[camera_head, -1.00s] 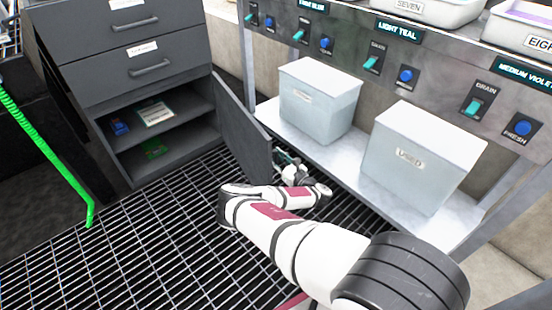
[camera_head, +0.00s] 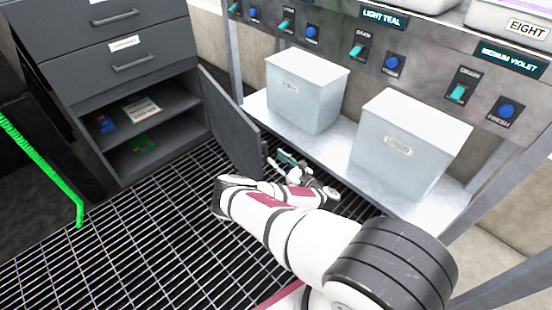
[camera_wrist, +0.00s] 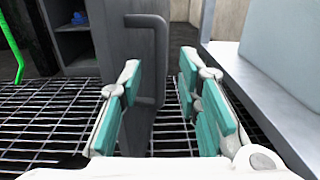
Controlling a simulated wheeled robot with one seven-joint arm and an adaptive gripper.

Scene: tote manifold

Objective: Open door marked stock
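The grey cabinet door (camera_head: 229,125) stands swung wide open, and the cabinet's lower shelves (camera_head: 165,131) show. No "stock" marking is legible on the door. In the wrist view, the door (camera_wrist: 118,50) faces me with a dark vertical bar handle (camera_wrist: 158,62). My gripper (camera_wrist: 162,90) is open, with teal-padded fingers spread to either side of the handle's lower part. The handle appears ahead of the fingers, and no contact shows. In the head view, my gripper (camera_head: 280,160) is low over the floor, just right of the door's free edge.
Two lidded bins (camera_head: 306,95) (camera_head: 409,145) stand on the metal shelf (camera_head: 345,152) to the right, close to my arm. Small items (camera_head: 143,110) lie inside the cabinet. A green hose (camera_head: 45,165) hangs at left. The grated floor (camera_head: 130,235) is clear in front.

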